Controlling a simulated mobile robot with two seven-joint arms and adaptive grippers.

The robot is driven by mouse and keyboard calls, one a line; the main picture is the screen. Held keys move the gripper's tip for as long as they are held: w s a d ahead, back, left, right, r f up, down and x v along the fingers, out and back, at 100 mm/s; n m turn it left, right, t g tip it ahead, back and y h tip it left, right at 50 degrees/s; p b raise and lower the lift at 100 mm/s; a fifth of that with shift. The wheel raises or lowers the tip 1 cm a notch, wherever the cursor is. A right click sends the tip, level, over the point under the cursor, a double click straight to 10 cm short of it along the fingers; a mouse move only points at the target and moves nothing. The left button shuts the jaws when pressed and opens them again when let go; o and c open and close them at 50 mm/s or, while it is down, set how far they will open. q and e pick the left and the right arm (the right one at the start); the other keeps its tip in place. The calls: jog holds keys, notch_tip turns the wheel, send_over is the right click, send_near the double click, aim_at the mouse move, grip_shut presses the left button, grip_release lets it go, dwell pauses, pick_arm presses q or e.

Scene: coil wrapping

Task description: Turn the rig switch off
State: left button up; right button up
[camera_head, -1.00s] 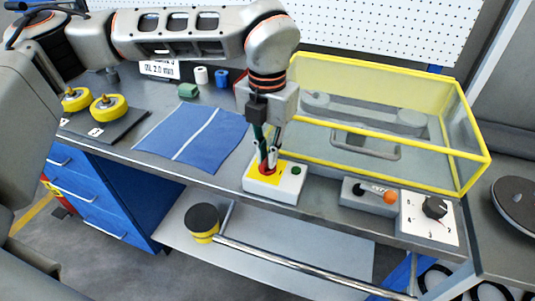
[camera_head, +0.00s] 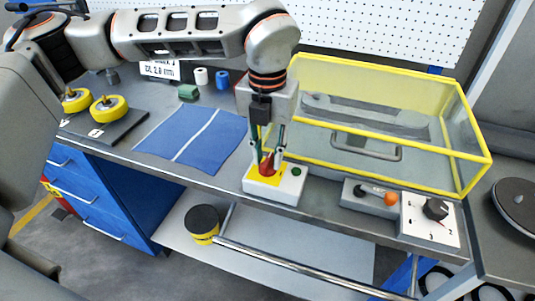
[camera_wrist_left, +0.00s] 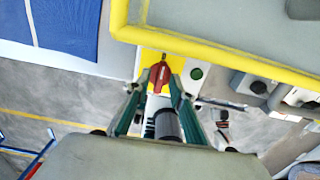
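The red rotary handle (camera_head: 267,166) sits on a yellow plate on a white switch box (camera_head: 287,190) at the front edge of the bench. It also shows in the left wrist view (camera_wrist_left: 159,76), with its length running up and down the picture. A green button (camera_head: 297,171) is beside it on the same box. My left gripper (camera_head: 268,158) points down over the handle. Its fingers are spread, one on each side of the handle, and a gap shows between fingers and handle in the left wrist view (camera_wrist_left: 156,92). My right gripper is not in view.
A yellow-framed clear guard (camera_head: 390,157) stands close behind the switch box. To the right are an orange-knobbed lever (camera_head: 390,199) and a black dial (camera_head: 435,209). A blue cloth (camera_head: 190,140) lies left. Yellow spools (camera_head: 108,108) sit farther left.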

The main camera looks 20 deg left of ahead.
aim_at(267, 160)
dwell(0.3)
pick_arm(q)
notch_tip(267, 160, up, 12)
dwell(0.5)
jog(key=shift+s+f, duration=0.1)
jog(key=shift+s, duration=0.05)
